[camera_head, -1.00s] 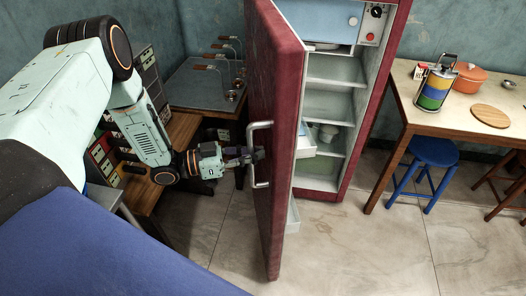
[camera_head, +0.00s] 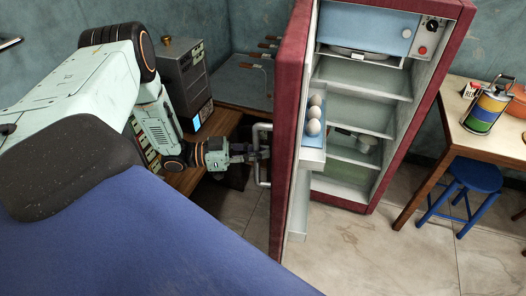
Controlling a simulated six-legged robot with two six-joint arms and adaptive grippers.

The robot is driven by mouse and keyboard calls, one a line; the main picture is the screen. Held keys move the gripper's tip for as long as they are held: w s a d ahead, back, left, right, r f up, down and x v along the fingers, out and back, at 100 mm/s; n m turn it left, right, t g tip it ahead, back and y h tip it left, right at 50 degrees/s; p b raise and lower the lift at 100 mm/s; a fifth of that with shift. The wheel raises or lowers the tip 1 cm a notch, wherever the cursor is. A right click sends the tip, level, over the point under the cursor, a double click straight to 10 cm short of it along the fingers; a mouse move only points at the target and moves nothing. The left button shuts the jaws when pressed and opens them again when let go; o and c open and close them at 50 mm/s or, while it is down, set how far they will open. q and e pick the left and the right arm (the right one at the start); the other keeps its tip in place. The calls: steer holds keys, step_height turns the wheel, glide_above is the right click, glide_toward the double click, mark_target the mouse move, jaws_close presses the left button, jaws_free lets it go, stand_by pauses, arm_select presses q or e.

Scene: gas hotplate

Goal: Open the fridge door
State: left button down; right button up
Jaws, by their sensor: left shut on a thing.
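The red fridge (camera_head: 452,68) stands in the middle right with its door (camera_head: 290,130) swung well open, edge toward me. Its inside shows pale shelves (camera_head: 362,75), a blue freezer flap (camera_head: 365,27) and a door rack (camera_head: 313,158) with several eggs (camera_head: 314,120). My left gripper (camera_head: 262,153) is at the white door handle (camera_head: 262,178) on the door's outer face, shut on it. The door's outer face is mostly turned away. My right gripper is not in view.
A wooden table (camera_head: 455,105) with a striped food carrier (camera_head: 487,108) stands at the right, a blue stool (camera_head: 470,180) beneath it. A wooden bench with a dark device (camera_head: 187,80) is behind my left arm. The tiled floor (camera_head: 370,250) before the fridge is clear.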

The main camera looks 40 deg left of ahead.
arm_select(q)
steer(key=shift+s+f, duration=0.15)
steer(key=shift+s, duration=0.1)
steer(key=c, duration=1.8)
jaws_free()
steer(key=o, duration=0.5)
steer(key=shift+w, duration=0.1)
steer(key=v, duration=1.2)
